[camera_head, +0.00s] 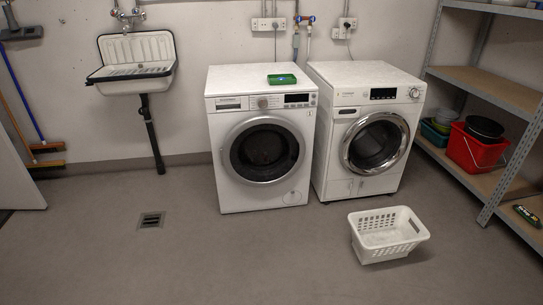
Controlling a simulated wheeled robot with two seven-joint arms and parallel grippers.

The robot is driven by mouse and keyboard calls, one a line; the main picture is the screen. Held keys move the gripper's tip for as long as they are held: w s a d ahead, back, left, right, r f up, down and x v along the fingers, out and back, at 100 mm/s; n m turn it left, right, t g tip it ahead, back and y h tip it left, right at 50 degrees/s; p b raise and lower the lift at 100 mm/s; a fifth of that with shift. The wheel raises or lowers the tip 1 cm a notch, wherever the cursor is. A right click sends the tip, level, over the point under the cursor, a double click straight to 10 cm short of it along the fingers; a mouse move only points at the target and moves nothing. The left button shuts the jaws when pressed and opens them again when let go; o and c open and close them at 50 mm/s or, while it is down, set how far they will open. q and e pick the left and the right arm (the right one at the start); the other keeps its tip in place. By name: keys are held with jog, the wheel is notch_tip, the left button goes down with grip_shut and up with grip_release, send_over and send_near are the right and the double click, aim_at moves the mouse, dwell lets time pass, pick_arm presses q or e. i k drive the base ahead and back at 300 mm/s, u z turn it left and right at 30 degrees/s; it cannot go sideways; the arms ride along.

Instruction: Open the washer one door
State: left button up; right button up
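Two white front-loading machines stand side by side against the back wall in the head view. The left machine (225,175) has a round door (264,149) with a silver-grey rim and dark glass, and it looks closed. The right machine (328,165) has a round door (374,143) with a shiny chrome rim, also looking closed. No label tells which of them is washer one. Neither of my grippers is in view.
A white laundry basket (389,235) stands on the floor before the right machine. A shelf with a red bucket (476,148) is at right, a sink (138,60) at left. Floor before the left machine is clear, with a drain (151,220).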

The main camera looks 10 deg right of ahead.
aim_at(262, 151)
jog(key=i, duration=2.9)
jog(key=z, duration=0.15)
